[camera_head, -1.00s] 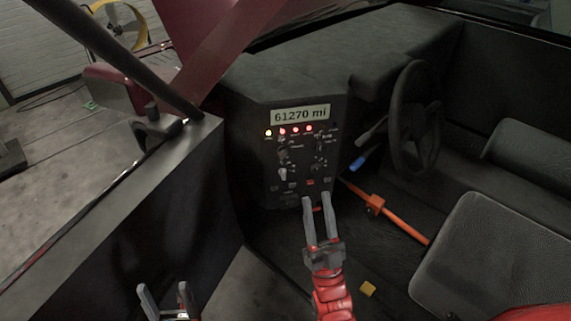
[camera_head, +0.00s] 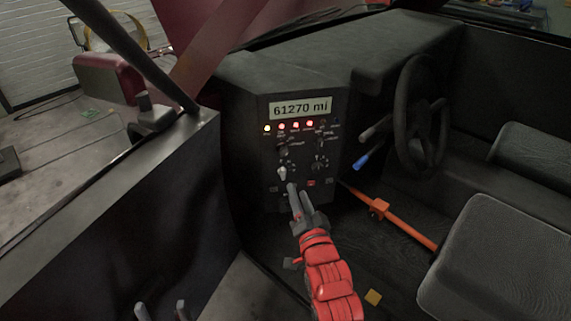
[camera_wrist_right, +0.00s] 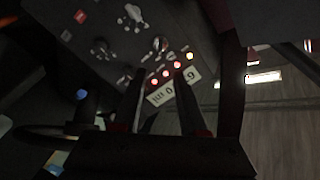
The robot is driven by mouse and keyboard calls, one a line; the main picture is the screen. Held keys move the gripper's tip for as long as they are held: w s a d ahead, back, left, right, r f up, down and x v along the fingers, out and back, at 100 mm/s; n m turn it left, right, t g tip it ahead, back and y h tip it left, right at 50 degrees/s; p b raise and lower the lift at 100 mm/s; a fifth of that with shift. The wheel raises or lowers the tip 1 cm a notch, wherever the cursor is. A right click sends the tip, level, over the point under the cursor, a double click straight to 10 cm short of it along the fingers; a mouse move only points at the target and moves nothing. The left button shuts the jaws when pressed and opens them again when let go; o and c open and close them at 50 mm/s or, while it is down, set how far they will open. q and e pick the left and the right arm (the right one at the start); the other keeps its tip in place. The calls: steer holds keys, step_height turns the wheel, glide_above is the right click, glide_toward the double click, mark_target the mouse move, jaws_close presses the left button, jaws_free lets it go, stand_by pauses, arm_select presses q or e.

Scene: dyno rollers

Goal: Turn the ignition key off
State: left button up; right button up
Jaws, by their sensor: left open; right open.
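The black control panel (camera_head: 322,168) carries several small knobs and switches below a lit mileage display. A pale key-like piece (camera_head: 282,173) sticks out at its lower left; I cannot tell for sure that it is the ignition key. My right gripper (camera_head: 299,190) is open and empty just in front of the panel, a little below and right of that piece. In the right wrist view its two fingers (camera_wrist_right: 160,68) stand apart, with the panel (camera_wrist_right: 75,50) appearing upside down beyond them. My left gripper (camera_head: 161,311) is open at the bottom edge, well away from the panel.
The display (camera_head: 301,107) reads 61270 mi, with yellow and red lamps (camera_head: 296,126) lit below it. A steering wheel (camera_head: 401,120), a blue-tipped lever (camera_head: 362,162) and an orange bar (camera_head: 405,226) lie right of the panel. A yellow block (camera_head: 373,298) is on the floor.

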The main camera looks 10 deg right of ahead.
mark_target(285, 156)
steer(key=w, duration=1.5)
steer(key=shift+w+a+p, duration=0.1)
steer(key=shift+a+p, duration=0.25)
steer(key=shift+a, duration=0.05)
jaws_close()
